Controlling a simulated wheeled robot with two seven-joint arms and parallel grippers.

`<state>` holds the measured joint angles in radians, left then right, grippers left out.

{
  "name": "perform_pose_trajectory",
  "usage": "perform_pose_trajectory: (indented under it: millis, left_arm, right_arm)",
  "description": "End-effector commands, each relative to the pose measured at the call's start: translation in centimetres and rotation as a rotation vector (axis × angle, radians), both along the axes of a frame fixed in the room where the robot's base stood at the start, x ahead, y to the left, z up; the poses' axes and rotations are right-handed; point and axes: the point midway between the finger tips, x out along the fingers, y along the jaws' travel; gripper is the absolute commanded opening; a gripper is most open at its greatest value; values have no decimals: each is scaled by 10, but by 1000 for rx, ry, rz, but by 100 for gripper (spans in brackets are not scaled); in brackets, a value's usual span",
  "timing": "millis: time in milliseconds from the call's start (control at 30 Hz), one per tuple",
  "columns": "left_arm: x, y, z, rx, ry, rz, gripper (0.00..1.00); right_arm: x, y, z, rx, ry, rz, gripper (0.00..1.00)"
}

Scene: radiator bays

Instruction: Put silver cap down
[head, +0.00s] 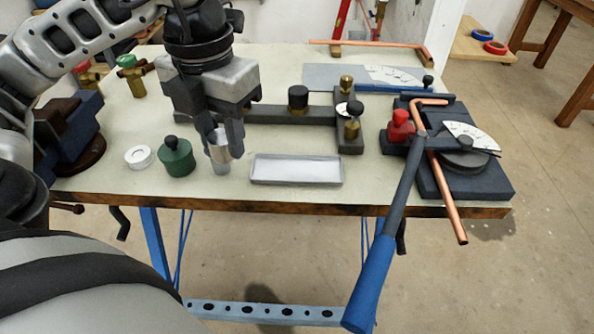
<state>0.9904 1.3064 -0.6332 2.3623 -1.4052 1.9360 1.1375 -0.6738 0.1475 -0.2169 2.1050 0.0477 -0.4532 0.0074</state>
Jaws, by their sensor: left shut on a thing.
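My left gripper (224,143) points down over the front of the workbench (220,192), left of the shallow grey tray. It is shut on the silver cap (219,150), a small shiny cylinder between its fingertips. The cap is just right of the green pot with a black knob (176,157). I cannot tell whether the cap touches the bench top. The shallow grey tray (296,183) is empty and lies right of the gripper. My right gripper does not show.
A white ring (138,157) lies left of the green pot. A dark vise (70,135) stands at the left. A dark bar with fittings (270,114) lies behind. A pipe bender with a blue handle (372,285) and copper pipe (446,198) fills the right.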

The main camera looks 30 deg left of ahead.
Motion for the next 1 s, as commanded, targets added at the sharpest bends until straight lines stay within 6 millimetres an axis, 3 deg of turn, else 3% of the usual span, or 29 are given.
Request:
perform_pose_trajectory:
  millis: [167, 533, 600, 800, 1000]
  left_arm:
    - [2, 1, 0, -3, 1, 115, 4]
    - [84, -20, -36, -5, 3, 119, 4]
    - [95, -22, -52, -3, 6, 120, 4]
    - [118, -27, -81, -1, 3, 119, 4]
    - [129, -30, -94, -1, 2, 119, 4]
  right_arm:
    - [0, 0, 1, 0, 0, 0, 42]
    - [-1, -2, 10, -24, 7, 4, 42]
    - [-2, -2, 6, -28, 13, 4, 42]
    - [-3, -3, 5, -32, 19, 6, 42]
    - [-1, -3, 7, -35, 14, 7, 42]
